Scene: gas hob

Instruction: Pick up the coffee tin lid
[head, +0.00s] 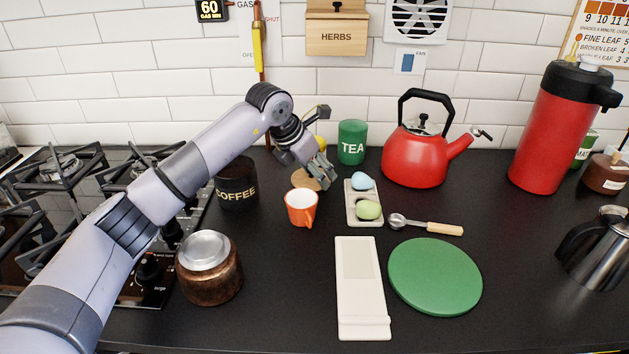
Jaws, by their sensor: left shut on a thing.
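The black coffee tin (237,192), lettered COFFEE, stands right of the hob with its upper part partly behind my left arm. A round tan wooden lid (303,180) is at the fingers of my left gripper (322,173), behind the orange cup. My left gripper is shut on the lid, which looks tilted. Part of the lid is hidden by the fingers, and I cannot tell whether it touches the counter. My right gripper is not in view.
An orange cup (301,208) stands just in front of the lid. An egg tray (364,215) is to the right, with the green tea tin (352,142) and red kettle (415,155) behind. A lidded brown pot (209,270) stands front left.

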